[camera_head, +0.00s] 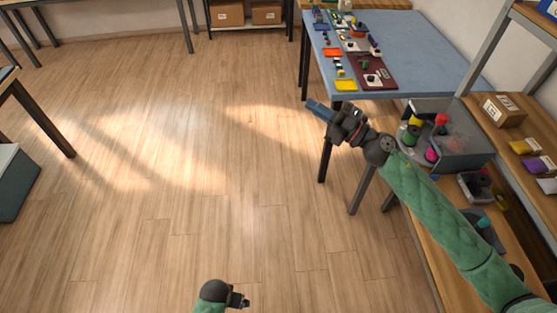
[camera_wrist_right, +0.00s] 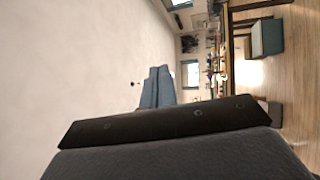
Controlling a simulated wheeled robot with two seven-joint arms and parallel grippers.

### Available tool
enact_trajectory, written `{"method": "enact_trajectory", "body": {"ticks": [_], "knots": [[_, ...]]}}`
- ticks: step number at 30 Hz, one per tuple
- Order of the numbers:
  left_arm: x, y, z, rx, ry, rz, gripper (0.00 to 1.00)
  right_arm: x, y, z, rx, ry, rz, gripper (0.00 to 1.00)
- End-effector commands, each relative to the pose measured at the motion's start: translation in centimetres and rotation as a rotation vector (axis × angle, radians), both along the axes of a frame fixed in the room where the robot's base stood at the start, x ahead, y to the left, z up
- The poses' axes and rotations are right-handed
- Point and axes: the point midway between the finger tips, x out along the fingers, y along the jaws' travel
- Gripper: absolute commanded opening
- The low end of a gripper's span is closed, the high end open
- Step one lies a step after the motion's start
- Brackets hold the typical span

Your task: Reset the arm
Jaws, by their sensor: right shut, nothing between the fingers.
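My right arm, in a green quilted sleeve, reaches in from the lower right of the head view. Its gripper (camera_head: 318,108) is shut and empty, in the air in front of the blue-topped table (camera_head: 425,50). In the right wrist view the two blue-grey fingers of the right gripper (camera_wrist_right: 158,88) lie together with nothing between them. A short part of my left arm (camera_head: 214,293) shows at the bottom of the head view. Its fingers are not clearly visible there. No cord is clearly made out.
Trays and small parts, with a yellow tray (camera_head: 345,85), lie on the blue-topped table. At the right stand a grey bin (camera_head: 462,150) with spools and a wooden shelf with a cardboard box (camera_head: 503,110). The wooden floor (camera_head: 190,190) at centre and left is clear.

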Motion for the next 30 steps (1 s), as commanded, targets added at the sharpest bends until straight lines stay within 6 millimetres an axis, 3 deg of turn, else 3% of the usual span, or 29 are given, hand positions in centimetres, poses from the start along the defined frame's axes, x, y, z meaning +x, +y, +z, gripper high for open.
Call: {"method": "enact_trajectory", "body": {"ticks": [4,8,14,20,24,30], "knots": [[0.0,0.0,0.0,0.0,0.0,0.0,0.95,-0.2,-1.9,0.1,0.244,0.137,-0.195,0.0],[0.0,0.0,0.0,0.0,0.0,0.0,0.95,-0.5,-4.6,-1.5,0.418,0.287,-0.38,0.0],[0.0,0.0,0.0,0.0,0.0,0.0,0.95,-2.6,-9.1,-6.8,0.618,0.578,-0.67,0.0],[0.0,0.0,0.0,0.0,0.0,0.0,0.95,-7.7,-12.3,-14.4,0.729,0.931,-0.945,0.0],[0.0,0.0,0.0,0.0,0.0,0.0,0.95,-13.2,-13.4,-19.6,0.751,1.204,-1.115,0.0],[0.0,0.0,0.0,0.0,0.0,0.0,0.95,-20.2,-13.4,-24.1,0.722,1.5,-1.259,0.0]]}}
